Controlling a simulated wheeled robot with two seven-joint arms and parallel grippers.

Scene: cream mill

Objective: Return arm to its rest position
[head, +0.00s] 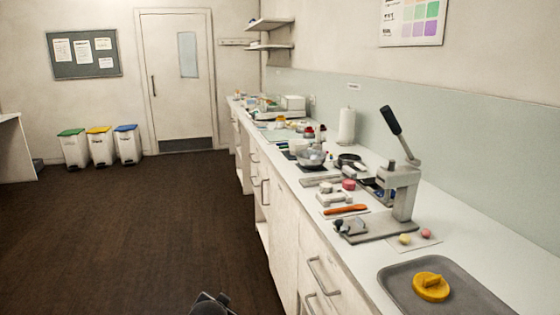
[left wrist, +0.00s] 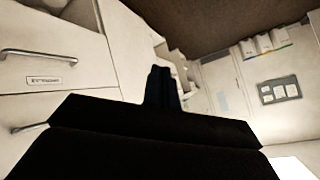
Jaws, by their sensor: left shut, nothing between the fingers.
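My left gripper (left wrist: 163,88) shows in the left wrist view with its dark fingers together and nothing between them. It is apart from the pale drawer fronts (left wrist: 45,55) behind it, which have metal handles and a small label. In the head view only a small dark part of my own arm shows at the bottom edge, low in front of the counter and over the floor. My right gripper is in neither view.
A long white counter (head: 490,240) runs along the right wall. It bears a lever press (head: 403,190), a grey tray (head: 395,275) with a yellow piece (head: 431,287), and a metal bowl (head: 311,157). The dark floor (head: 130,230) on the left is clear.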

